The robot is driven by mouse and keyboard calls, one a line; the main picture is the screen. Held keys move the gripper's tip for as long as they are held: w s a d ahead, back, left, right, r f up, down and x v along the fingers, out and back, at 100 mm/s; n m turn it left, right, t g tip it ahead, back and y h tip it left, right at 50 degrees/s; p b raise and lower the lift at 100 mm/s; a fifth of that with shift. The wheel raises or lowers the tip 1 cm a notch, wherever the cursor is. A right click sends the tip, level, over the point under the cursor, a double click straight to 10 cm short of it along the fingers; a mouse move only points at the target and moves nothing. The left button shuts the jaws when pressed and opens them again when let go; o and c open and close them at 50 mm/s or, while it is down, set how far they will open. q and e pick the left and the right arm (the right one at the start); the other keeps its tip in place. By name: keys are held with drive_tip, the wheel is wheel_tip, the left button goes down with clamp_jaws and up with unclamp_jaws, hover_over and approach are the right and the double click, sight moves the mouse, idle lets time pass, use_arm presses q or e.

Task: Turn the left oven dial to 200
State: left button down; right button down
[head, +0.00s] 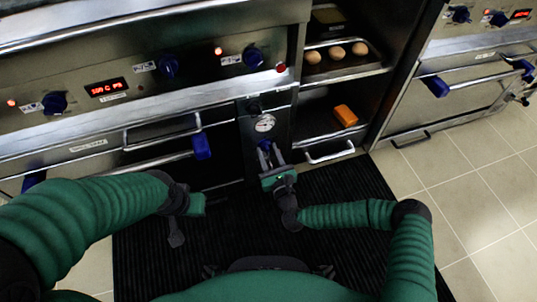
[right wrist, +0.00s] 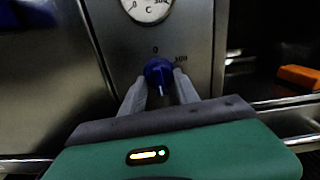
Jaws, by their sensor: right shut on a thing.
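A blue dial (head: 265,146) sits on the narrow oven panel below a round white gauge (head: 265,123). My right gripper (head: 271,156) is shut on this dial, with one finger on each side. In the right wrist view the dial (right wrist: 158,72) is between the pale fingers (right wrist: 160,88). A 0 is printed above it and a 300 at its upper right. A short white mark shows at the dial's lower edge, pointing down. The gauge (right wrist: 148,8) is cut off by the top of that view. My left gripper (head: 194,205) hangs away from the panel; its fingers are unclear.
Other blue knobs (head: 168,66) line the upper panel beside a red display (head: 107,87). An oven door handle (head: 160,154) is left of the panel. Open shelves at right hold brown round items (head: 337,53) and an orange block (head: 345,115). A black mat (head: 330,190) covers the floor.

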drive_tip(key=shift+s+f+m, duration=0.1)
drive_tip(key=shift+f+m, duration=0.2)
drive_tip(key=shift+m, duration=0.2)
drive_tip(key=c, duration=1)
unclamp_jaws()
drive_tip(key=shift+c, duration=0.2)
drive_tip(key=shift+o, duration=0.6)
drive_tip(key=shift+r, duration=0.15)
drive_tip(key=p+v, duration=0.6)
drive_tip(key=v, duration=1)
drive_tip(key=shift+s+d, duration=0.15)
drive_tip(key=shift+s, duration=0.2)
